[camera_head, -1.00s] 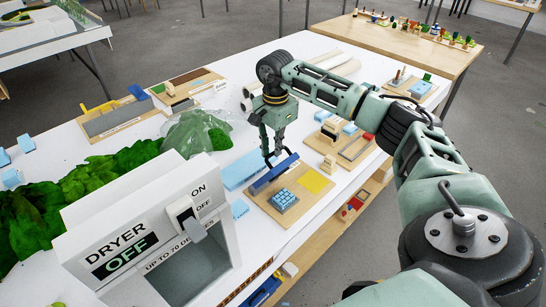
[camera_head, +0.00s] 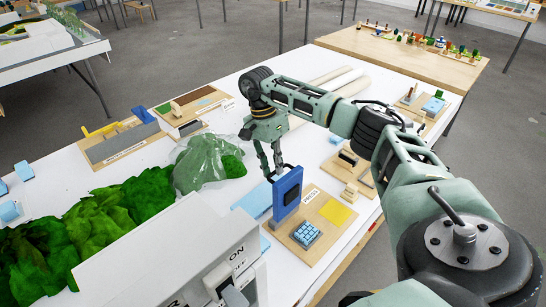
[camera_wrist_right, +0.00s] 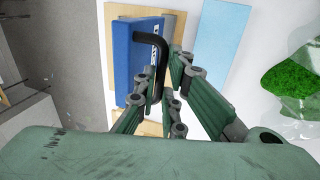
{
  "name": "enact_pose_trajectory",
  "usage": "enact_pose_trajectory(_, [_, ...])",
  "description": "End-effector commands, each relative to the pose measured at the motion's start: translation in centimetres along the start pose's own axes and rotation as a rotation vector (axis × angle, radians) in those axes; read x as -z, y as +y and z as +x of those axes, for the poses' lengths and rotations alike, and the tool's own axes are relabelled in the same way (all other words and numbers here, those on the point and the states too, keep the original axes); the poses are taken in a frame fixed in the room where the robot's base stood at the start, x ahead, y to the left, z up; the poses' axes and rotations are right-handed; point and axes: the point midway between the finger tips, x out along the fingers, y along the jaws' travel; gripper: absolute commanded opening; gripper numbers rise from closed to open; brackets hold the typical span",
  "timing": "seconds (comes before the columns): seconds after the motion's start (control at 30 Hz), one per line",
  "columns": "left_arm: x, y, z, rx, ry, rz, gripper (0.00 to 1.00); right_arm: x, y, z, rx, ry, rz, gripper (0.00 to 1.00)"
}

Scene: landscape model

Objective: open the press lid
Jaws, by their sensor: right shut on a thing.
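The press stands on a wooden board (camera_head: 322,256) labelled PRESS, with a yellow square and a block of blue cubes (camera_head: 306,233) on it. Its blue lid (camera_head: 287,193) stands raised, close to upright, at the board's left side. The exact finger contact is partly hidden. My left gripper is not in view.
The dryer (camera_head: 175,255) stands at the front left. A light blue sheet (camera_head: 254,199) lies left of the press. Green foliage and a clear plastic bag (camera_head: 204,166) lie behind it. Other small wooden boards stand to the right and back.

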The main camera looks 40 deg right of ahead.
Motion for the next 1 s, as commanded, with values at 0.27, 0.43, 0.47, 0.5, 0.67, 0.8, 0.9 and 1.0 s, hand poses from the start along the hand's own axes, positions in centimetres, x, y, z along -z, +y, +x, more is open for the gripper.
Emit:
enact_pose_trajectory(0.27, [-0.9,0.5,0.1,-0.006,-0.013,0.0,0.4,-0.5,0.2,1.1,-0.023,-0.003,-0.017,0.0])
enact_pose_trajectory(0.43, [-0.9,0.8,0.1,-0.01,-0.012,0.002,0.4,-0.5,0.2,1.1,-0.021,-0.002,-0.016,0.18])
enact_pose_trajectory(0.47, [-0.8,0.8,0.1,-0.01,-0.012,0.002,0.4,-0.4,0.2,1.0,-0.02,-0.002,-0.014,0.2])
enact_pose_trajectory(0.5, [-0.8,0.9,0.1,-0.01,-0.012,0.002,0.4,-0.4,0.2,0.9,-0.019,-0.001,-0.012,0.24])
enact_pose_trajectory(0.67, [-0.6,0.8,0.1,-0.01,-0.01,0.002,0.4,-0.2,0.2,0.7,-0.015,0.0,-0.008,0.27])
enact_pose_trajectory(0.8, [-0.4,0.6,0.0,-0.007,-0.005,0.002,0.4,-0.2,0.2,0.6,-0.014,0.0,-0.005,0.27])
enact_pose_trajectory(0.9, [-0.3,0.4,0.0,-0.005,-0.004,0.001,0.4,-0.1,0.1,0.1,-0.012,0.0,-0.004,0.27])
enact_pose_trajectory(1.0, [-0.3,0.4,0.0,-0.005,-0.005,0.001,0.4,-0.2,0.0,-1.1,-0.009,0.0,-0.005,0.27])
